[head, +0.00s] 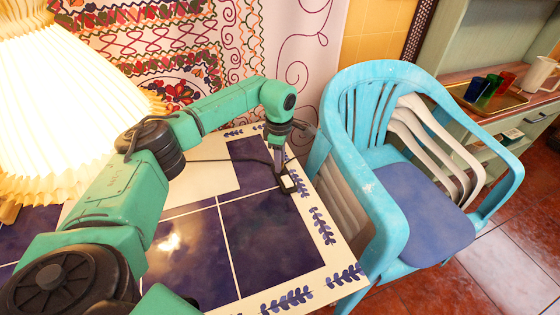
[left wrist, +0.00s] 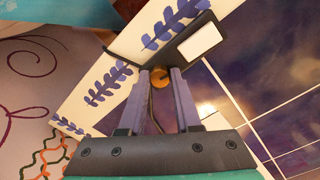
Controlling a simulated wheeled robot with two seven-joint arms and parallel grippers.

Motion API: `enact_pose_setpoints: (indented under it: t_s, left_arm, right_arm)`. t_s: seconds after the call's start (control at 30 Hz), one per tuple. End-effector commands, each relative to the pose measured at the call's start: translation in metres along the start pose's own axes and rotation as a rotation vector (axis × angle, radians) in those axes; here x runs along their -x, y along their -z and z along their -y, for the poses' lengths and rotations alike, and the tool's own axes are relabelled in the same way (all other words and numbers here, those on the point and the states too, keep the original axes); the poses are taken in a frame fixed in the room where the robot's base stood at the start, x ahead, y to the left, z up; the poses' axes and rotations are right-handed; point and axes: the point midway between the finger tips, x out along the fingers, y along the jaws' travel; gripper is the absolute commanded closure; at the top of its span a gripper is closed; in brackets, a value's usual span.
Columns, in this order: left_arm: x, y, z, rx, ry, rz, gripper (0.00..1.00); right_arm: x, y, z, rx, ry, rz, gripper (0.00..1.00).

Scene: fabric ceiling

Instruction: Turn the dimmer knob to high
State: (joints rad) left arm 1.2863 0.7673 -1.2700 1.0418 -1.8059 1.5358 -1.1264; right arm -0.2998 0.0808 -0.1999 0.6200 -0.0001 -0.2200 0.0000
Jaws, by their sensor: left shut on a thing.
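The dimmer (head: 290,183) is a small dark box with a pale panel. It lies on the tiled tabletop near the edge by the blue chair. In the left wrist view its dark body and white panel (left wrist: 198,42) show beyond the fingers. Its round orange-brown knob (left wrist: 159,78) sits between my fingertips. My left gripper (head: 280,166) reaches down over the dimmer from above and is shut on the knob. The knob is hidden in the head view, and I cannot read its setting. My right gripper is not in view.
A lit lamp with a pleated shade (head: 65,105) stands at the left. A dark cord (head: 215,160) crosses the table (head: 312,277). A blue plastic armchair (head: 388,195) is close to the table's right edge. Cups on a tray (head: 520,98) are farther right. The tabletop's near part is clear.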

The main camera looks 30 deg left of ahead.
Motion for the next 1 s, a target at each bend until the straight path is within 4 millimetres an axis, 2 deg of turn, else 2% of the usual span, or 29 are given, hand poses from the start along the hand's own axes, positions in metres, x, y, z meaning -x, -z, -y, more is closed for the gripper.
enact_pose_setpoints:
  t_s: [1.0]
  left_arm:
    - [0.003,0.001,-0.003,-0.953,-0.012,0.019,1.0]
  right_arm:
    - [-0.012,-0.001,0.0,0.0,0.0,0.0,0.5]
